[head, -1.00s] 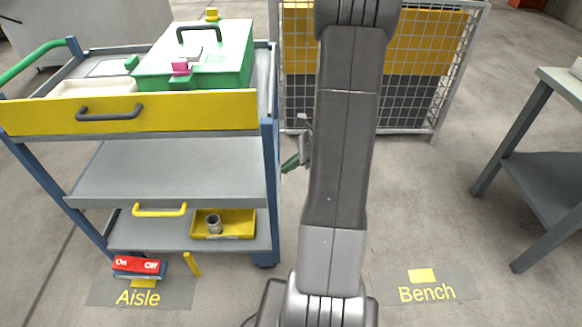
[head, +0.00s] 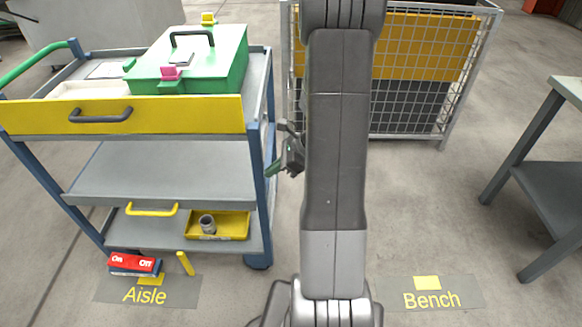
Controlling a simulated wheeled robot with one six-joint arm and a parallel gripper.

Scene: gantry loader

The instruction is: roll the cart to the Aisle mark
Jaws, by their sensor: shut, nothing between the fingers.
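The cart (head: 170,172) is a grey and blue trolley with a yellow drawer front (head: 122,115) and a green push handle (head: 38,60) at its upper left. It stands at the left, just behind the Aisle mark (head: 147,292), a dark floor plate with yellow lettering. A red On/Off pedal (head: 135,262) sits at the cart's lower front, by the mark's back edge. My gripper (head: 280,165) is beside the cart's right post, partly hidden behind my arm. It is shut and empty; I cannot tell whether it touches the post.
A green case (head: 190,65) and a white tray lie on the cart's top. A yellow tray (head: 218,225) with a grey cup sits on the bottom shelf. A mesh cage (head: 405,108) stands behind. A grey bench (head: 550,170) is at the right. Floor around the Bench mark (head: 432,296) is clear.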

